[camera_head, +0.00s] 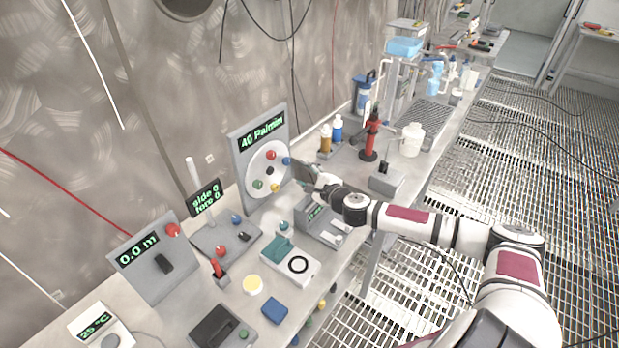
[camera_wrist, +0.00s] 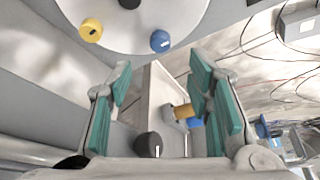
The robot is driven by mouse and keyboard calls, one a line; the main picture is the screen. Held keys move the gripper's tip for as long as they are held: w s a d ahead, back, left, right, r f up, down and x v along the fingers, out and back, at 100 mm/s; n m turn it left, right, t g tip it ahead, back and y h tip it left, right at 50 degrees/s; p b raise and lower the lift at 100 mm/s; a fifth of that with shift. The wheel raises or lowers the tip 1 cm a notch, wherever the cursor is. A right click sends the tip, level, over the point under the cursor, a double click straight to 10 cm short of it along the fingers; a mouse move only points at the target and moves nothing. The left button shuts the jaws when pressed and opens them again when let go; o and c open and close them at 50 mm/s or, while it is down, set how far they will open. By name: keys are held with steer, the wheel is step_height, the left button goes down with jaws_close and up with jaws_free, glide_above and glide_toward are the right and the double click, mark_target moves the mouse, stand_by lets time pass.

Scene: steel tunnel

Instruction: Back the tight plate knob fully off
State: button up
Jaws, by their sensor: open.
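The round white plate (camera_head: 265,164) stands upright on a grey panel headed "40 Pa/min". It carries a red knob (camera_head: 271,155), a blue knob (camera_head: 286,160), a green knob (camera_head: 257,184), a yellow knob (camera_head: 275,188) and a dark centre piece. Which knob is tight cannot be told. My gripper (camera_head: 304,172) is just right of the plate. In the wrist view my gripper (camera_wrist: 162,82) has its teal-padded fingers spread, with nothing held. The blue knob (camera_wrist: 160,41) and yellow knob (camera_wrist: 91,30) lie above the fingertips; the red and green knobs are out of that view.
Amber and blue bottles (camera_head: 326,138) stand behind my gripper, with a red-and-black stand (camera_head: 371,137) to their right. A small grey device (camera_head: 322,218) sits below my wrist. A "side 0 force 0" display (camera_head: 205,195) stands left of the plate panel.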

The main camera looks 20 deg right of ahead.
steer(key=shift+v, duration=1.1)
steer(key=shift+a, duration=0.1)
